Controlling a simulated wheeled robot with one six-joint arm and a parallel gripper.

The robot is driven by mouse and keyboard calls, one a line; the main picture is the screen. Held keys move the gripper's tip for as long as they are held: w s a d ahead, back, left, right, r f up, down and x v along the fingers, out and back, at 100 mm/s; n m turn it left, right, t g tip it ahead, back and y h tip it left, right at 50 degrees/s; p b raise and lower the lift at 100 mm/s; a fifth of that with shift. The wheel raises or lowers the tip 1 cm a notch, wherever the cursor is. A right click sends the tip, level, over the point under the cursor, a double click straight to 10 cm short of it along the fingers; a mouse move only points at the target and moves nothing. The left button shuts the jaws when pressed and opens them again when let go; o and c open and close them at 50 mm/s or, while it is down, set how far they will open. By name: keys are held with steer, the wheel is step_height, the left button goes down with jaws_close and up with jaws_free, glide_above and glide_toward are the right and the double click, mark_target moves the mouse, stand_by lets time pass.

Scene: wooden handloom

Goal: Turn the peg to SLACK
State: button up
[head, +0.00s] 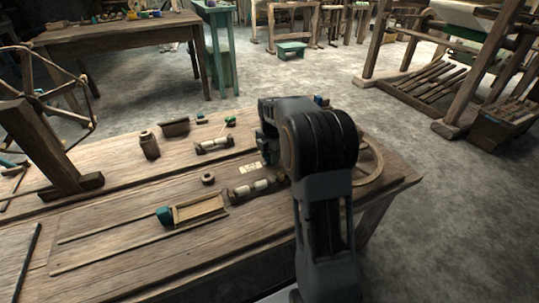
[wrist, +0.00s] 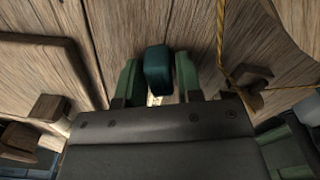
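In the wrist view a dark teal block (wrist: 157,68), which looks like the head of the peg, stands between the two green fingers of my gripper (wrist: 157,78). The fingers are apart, one on each side of the block, with a thin gap visible at each side; I see no clear grip on it. A small pale patch (wrist: 155,100) shows below the block, partly hidden by the gripper body. Any SLACK mark cannot be read. In the head view my arm hides the peg and the fingertips.
In the wrist view a yellow cord (wrist: 235,62) runs at the right and a wooden block (wrist: 48,108) is at the left.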

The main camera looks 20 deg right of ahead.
steer(key=c, duration=0.4)
steer(key=m+p, duration=0.1)
steer(key=m, duration=0.1)
steer(key=shift+r+m+p, duration=0.25)
steer(key=shift+m+p, duration=0.05)
steer(key=shift+p, duration=0.1)
steer(key=m+p, duration=0.1)
steer(key=m, duration=0.1)
steer(key=shift+m, duration=0.4)
steer(key=shift+f+m+p, duration=0.25)
steer(key=shift+m+p, duration=0.2)
steer(key=shift+m, duration=0.95)
steer(key=o, duration=0.8)
step_height(320, 180, up, 7)
steer(key=p, duration=0.6)
